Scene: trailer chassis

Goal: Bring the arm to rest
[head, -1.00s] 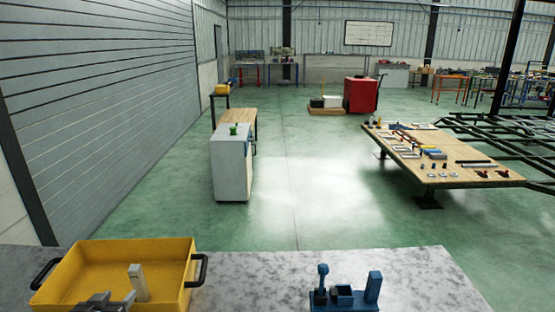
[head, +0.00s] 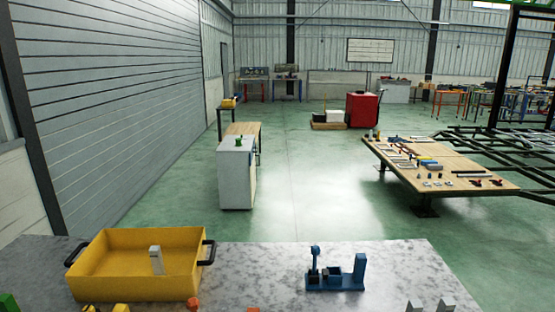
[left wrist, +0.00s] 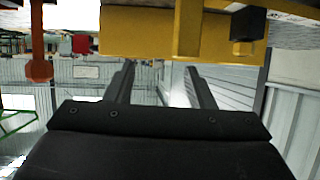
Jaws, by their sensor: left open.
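My left gripper (left wrist: 163,82) shows in the left wrist view with its two dark fingers apart. Nothing is visible between them. This view looks upside down, with a yellow wall (left wrist: 140,35) across its top, beyond the fingers; I cannot tell the exact gap. My left gripper does not show in the head view now, and I see no right gripper for sure. A yellow tray (head: 185,285) with black handles stands on the mottled grey table (head: 235,262) at the left in the head view. A pale grey block (head: 156,260) stands in it.
A blue fixture (head: 338,279) stands on the table right of the tray. Small coloured and grey pieces are cut off at the picture's bottom edge. The table between tray and fixture looks clear. Beyond are a white cabinet (head: 236,180) and a wooden worktable (head: 440,174).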

